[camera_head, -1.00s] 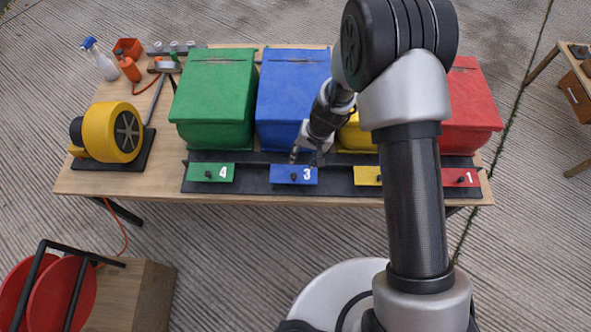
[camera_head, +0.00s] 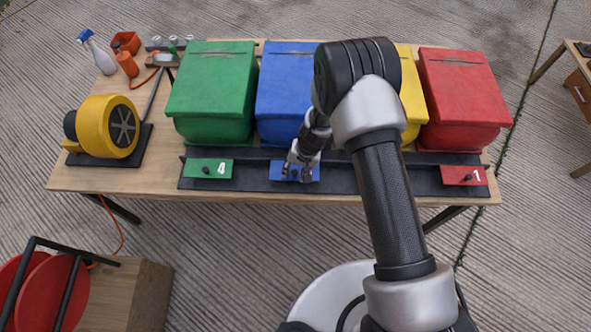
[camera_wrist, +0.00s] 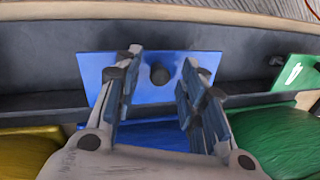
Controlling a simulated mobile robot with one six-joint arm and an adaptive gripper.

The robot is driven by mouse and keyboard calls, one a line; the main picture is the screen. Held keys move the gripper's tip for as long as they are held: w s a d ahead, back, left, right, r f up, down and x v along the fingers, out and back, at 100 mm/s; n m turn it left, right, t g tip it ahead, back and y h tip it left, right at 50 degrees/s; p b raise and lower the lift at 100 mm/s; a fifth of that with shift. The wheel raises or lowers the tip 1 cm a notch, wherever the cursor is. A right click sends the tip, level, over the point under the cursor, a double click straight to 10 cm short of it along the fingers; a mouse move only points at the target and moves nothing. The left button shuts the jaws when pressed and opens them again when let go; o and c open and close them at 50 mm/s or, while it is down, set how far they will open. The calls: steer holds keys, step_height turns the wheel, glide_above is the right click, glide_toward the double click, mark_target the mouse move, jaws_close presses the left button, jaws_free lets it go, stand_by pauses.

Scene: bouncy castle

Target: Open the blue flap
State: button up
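The blue flap (camera_head: 281,170) is a small flat panel with a black knob, set in the dark rail in front of the blue bin. My gripper (camera_head: 296,175) is over it in the head view and hides its number. In the wrist view the blue flap (camera_wrist: 145,90) lies ahead, with its black knob (camera_wrist: 160,74) between my open fingers. The fingers of my gripper (camera_wrist: 160,75) stand apart on either side of the knob. I cannot tell whether they touch the flap. The flap appears shut.
A green flap (camera_head: 207,169) marked 4 and a red flap (camera_head: 464,176) marked 1 sit along the same dark rail (camera_head: 250,178). Green (camera_head: 212,95), blue (camera_head: 284,85), yellow (camera_head: 412,90) and red (camera_head: 462,95) bins stand behind. A yellow blower (camera_head: 108,126) is at left.

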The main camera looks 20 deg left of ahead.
steer(key=shift+c, duration=0.2)
jaws_close()
stand_by(0.5)
